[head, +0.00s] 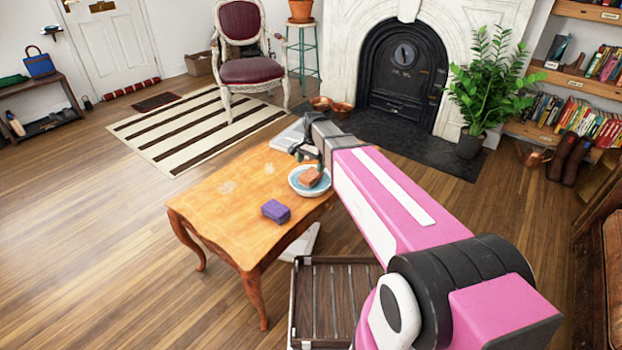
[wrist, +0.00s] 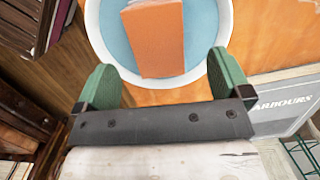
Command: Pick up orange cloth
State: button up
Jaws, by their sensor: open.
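The orange cloth (head: 312,176) is a folded block lying in a white bowl with a blue inside (head: 296,188) on the wooden table (head: 215,205). In the wrist view the cloth (wrist: 154,38) lies in the bowl (wrist: 97,30), just beyond and between my fingers. My gripper (wrist: 160,78) is open, with its two green fingers apart and nothing between them. In the head view my gripper (head: 305,153) is over the far side of the bowl, partly hidden by my own arm.
A folded purple cloth (head: 276,211) lies on the table near the bowl. A slatted wooden crate (head: 318,300) stands on the floor in front of the table. A grey board with lettering (wrist: 290,105) shows at the right of the wrist view. The table's left half is mostly clear.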

aim_at(311, 173)
jog(key=shift+s+d+f, duration=0.1)
jog(key=shift+s+f, duration=0.05)
jog(key=shift+f, duration=2.8)
jog(key=c, duration=1.1)
jog(key=shift+r, duration=0.15)
jog(key=shift+r, duration=0.65)
notch_tip(311, 173, up, 3)
jog(key=shift+f, duration=0.1)
jog(key=s+a+r, duration=0.4)
jog(key=s+a, duration=0.1)
jog(key=s+a+r, duration=0.2)
jog(key=s+a, duration=0.1)
jog(key=shift+s+r, duration=0.25)
jog(key=shift+r, duration=0.05)
